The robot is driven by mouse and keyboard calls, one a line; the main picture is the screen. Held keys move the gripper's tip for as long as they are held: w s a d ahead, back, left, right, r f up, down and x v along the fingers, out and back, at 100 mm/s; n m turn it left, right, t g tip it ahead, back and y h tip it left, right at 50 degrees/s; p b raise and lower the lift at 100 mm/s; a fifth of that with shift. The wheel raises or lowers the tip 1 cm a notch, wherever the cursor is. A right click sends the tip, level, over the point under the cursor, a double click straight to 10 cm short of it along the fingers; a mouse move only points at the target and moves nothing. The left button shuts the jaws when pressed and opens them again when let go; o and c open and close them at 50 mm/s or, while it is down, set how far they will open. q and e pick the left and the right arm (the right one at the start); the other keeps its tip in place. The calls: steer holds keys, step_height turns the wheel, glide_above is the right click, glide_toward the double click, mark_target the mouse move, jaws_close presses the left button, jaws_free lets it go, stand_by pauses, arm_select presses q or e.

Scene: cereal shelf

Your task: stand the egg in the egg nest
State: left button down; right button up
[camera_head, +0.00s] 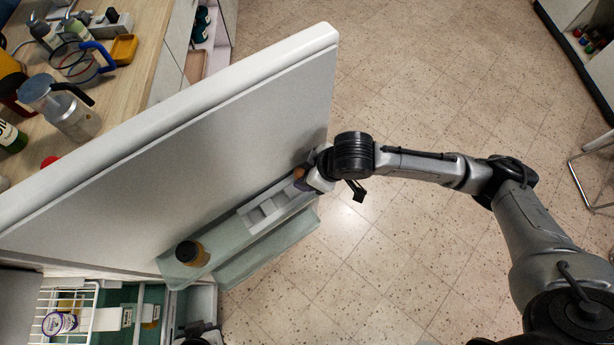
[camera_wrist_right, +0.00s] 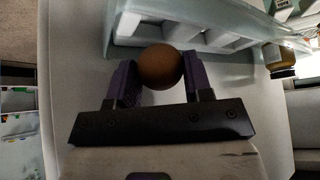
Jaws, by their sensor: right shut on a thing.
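A brown egg (camera_wrist_right: 160,67) is held between the purple fingers of my right gripper (camera_wrist_right: 158,80), which is shut on it. In the head view the egg (camera_head: 299,173) shows in part at the right gripper (camera_head: 303,179), close to the inner face of the fridge door. The egg nest, a white rack with several square openings (camera_head: 254,220), sits on the door's glass-like shelf, just left of and below the gripper. In the wrist view the nest (camera_wrist_right: 190,35) lies beyond the egg. A dark part of my left gripper (camera_head: 207,336) shows at the bottom edge; its fingers are unclear.
The open fridge door (camera_head: 170,140) stands beside the right gripper. A brown jar (camera_head: 191,254) stands at the left end of the door shelf (camera_head: 235,262). A wire basket (camera_head: 68,312) is inside the fridge. A cluttered counter (camera_head: 133,70) lies behind the door.

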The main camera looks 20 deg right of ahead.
steer(key=shift+f, duration=0.9)
